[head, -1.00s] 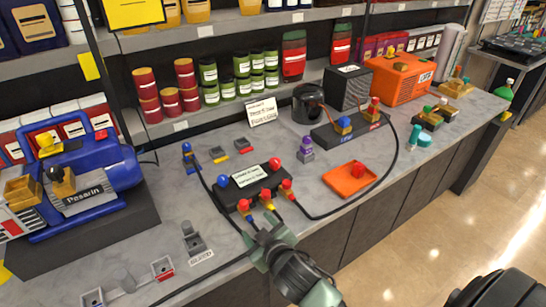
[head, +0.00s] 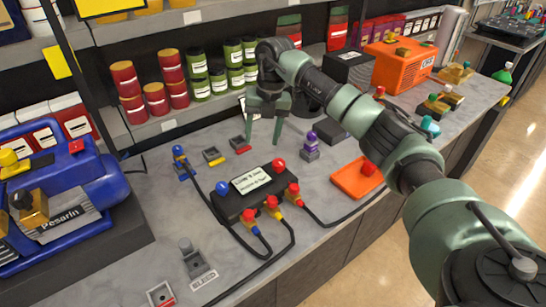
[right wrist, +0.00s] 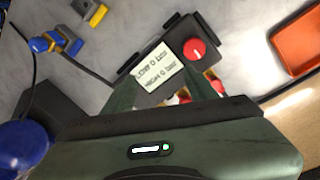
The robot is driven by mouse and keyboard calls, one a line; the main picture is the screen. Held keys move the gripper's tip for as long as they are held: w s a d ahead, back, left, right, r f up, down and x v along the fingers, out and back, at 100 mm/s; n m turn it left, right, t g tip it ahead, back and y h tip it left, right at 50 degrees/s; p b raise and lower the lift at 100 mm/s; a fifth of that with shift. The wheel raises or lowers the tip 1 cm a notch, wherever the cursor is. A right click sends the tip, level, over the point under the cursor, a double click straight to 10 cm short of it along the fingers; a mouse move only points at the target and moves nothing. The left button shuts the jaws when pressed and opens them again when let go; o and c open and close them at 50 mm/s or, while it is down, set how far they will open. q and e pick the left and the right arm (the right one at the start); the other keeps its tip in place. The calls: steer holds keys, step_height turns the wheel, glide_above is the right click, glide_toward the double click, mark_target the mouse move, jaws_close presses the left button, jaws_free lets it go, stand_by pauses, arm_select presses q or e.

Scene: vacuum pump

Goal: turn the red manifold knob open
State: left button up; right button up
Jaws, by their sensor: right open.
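The manifold is a black box (head: 236,207) with a white label, on the grey bench. Its red knob (head: 279,164) stands at the back right corner, and its blue knob (head: 222,188) at the left. The red knob also shows in the right wrist view (right wrist: 194,49), beside the label. My right gripper (head: 264,138) points down with its two fingers apart and empty. It is above and behind the manifold in the head view, apart from the red knob. My left gripper is not in view.
Hoses with red and yellow fittings (head: 272,205) leave the manifold's front. An orange tray (head: 349,183) and a purple-topped fitting (head: 310,142) are to the right. A blue pump (head: 85,190) stands at the left. Shelves with jars (head: 197,73) are behind.

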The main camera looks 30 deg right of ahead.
steer(key=m+h+b, duration=0.1)
steer(key=b, duration=0.2)
glide_above(279, 161)
steer(key=f, duration=0.2)
steer(key=shift+a+f+g, duration=0.2)
steer(key=shift+f+g, duration=0.2)
steer(key=shift+d+f+h+b, duration=0.2)
steer(key=shift+h+b, duration=0.1)
steer(key=shift+b, duration=0.1)
steer(key=shift+s+f, duration=0.2)
steer(key=shift+f, duration=0.2)
step_height(279, 161, down, 5)
steer(key=shift+f+p, duration=0.1)
steer(key=shift+p, duration=0.6)
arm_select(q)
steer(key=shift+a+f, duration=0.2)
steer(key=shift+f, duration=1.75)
arm_select(e)
steer(key=shift+a+f, duration=0.1)
steer(key=shift+f, duration=0.65)
jaws_close()
